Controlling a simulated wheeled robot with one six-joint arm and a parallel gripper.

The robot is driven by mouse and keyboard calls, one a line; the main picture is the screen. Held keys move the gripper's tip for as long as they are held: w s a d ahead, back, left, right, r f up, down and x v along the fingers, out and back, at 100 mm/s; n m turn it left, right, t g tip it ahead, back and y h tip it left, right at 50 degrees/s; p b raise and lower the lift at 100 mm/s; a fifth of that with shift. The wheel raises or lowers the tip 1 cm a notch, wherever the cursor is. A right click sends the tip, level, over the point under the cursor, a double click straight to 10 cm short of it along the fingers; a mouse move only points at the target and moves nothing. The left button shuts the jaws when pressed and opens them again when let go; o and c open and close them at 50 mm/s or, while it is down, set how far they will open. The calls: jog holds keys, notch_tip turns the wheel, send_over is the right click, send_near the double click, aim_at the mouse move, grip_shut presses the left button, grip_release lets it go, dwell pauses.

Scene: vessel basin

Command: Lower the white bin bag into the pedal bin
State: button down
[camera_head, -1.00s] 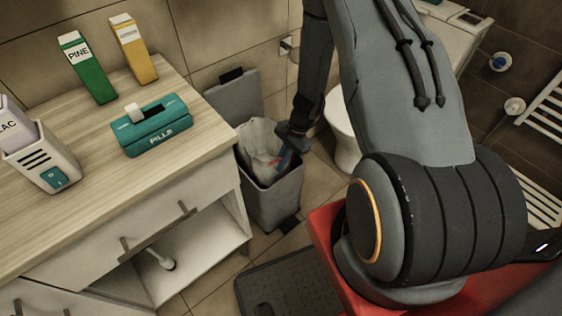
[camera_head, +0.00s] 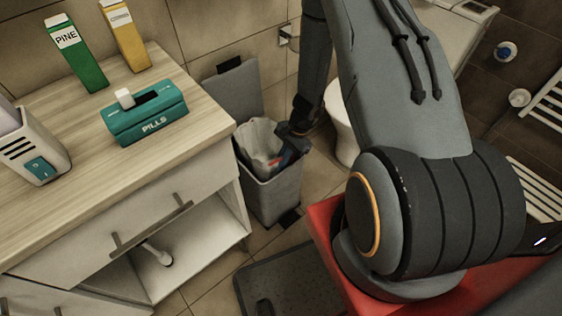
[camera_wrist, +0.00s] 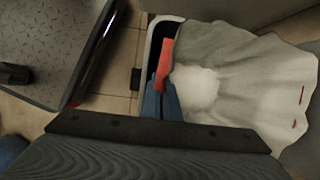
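The white bin bag (camera_head: 258,142) hangs in the mouth of the grey pedal bin (camera_head: 273,201), its upper edge spread above the rim. Its raised lid (camera_head: 231,92) leans at the back by the tiled wall. In the wrist view the bag (camera_wrist: 250,85) fans out to the right, with small red marks near its edge. My gripper (camera_head: 277,160) is at the right side of the bin mouth. In the wrist view its blue fingers (camera_wrist: 163,100) look closed together on the bag's edge beside a red piece. The bag's lower part is hidden inside the bin.
A white toilet (camera_head: 343,135) is right behind my arm.

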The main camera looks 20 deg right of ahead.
jog(key=shift+f+b, duration=0.7)
jog(key=shift+f, duration=0.6)
jog(key=c, duration=1.9)
grip_release()
jog(key=shift+c, duration=0.2)
jog(key=o, duration=0.3)
jog(key=shift+s, duration=0.1)
jog(key=shift+r+p, duration=2.95)
jog(key=shift+r, duration=1.6)
